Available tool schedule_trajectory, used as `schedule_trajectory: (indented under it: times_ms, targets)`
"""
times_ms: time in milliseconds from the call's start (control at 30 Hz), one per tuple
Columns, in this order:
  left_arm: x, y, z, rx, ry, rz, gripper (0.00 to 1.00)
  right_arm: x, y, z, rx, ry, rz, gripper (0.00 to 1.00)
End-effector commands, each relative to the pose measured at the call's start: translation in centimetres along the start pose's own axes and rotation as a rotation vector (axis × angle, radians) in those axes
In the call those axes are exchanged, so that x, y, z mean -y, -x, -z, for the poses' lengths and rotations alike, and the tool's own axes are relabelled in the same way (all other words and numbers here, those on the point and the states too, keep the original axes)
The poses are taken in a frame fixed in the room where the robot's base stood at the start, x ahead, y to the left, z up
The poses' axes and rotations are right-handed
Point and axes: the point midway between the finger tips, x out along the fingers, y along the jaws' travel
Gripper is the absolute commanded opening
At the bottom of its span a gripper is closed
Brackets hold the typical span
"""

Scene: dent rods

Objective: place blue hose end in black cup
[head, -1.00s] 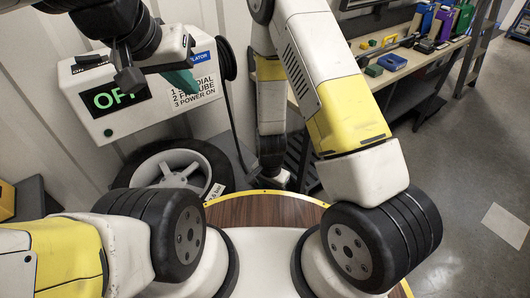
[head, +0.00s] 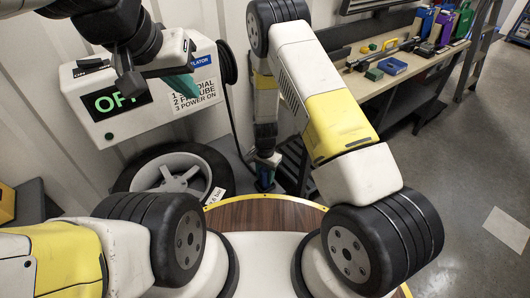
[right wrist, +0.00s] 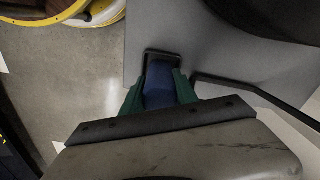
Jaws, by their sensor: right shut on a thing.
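The blue hose end (right wrist: 159,84) is between the green fingers of my right gripper (right wrist: 155,92) in the right wrist view. The right gripper (head: 265,163) is shut on it, pointing down beside the tyre in the head view, where a little blue (head: 265,179) shows under it. A black squared rim (right wrist: 163,54), perhaps the black cup, shows at the far end of the blue piece. I cannot tell whether the hose end is inside it or just over it. My left gripper (head: 184,84) has green fingers in front of the inflator panel; its opening is unclear.
The white inflator box (head: 150,92) hangs on the wall with a black hose (head: 236,125) beside it. A tyre (head: 209,160) leans below it. A workbench (head: 385,75) with tools stands at the right. Floor at the far right is mostly clear.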

Motion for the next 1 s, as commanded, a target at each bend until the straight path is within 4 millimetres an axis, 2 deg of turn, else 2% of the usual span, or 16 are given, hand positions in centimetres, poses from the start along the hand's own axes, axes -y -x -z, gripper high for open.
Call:
schedule_trajectory:
  times_ms: [300, 333, 400, 433, 767, 867, 1000]
  targets:
    - [0.0, 0.0, 0.0, 0.0, 0.0, 0.0, 0.0, 0.1, -0.2, 0.0, -0.001, 0.0, 0.001, 0.0]
    - [0.0, 0.0, 0.0, 0.0, 0.0, 0.0, 0.0, 0.1, -0.2, 0.0, -0.001, 0.0, 0.002, 0.41]
    - [0.0, 0.0, 0.0, 0.0, 0.0, 0.0, 0.0, 0.1, -0.2, 0.0, -0.001, 0.0, 0.002, 0.55]
    - [0.0, 0.0, 0.0, 0.0, 0.0, 0.0, 0.0, 0.1, -0.2, 0.0, -0.001, 0.0, 0.002, 0.57]
    - [0.0, 0.0, 0.0, 0.0, 0.0, 0.0, 0.0, 0.1, 0.0, 0.0, -0.001, 0.0, 0.002, 0.57]
    - [0.0, 0.0, 0.0, 0.0, 0.0, 0.0, 0.0, 0.1, 0.9, 0.1, -0.002, 0.0, 0.003, 0.57]
    - [0.0, 0.0, 0.0, 0.0, 0.0, 0.0, 0.0, 0.1, 3.5, 0.1, -0.003, 0.0, 0.005, 0.57]
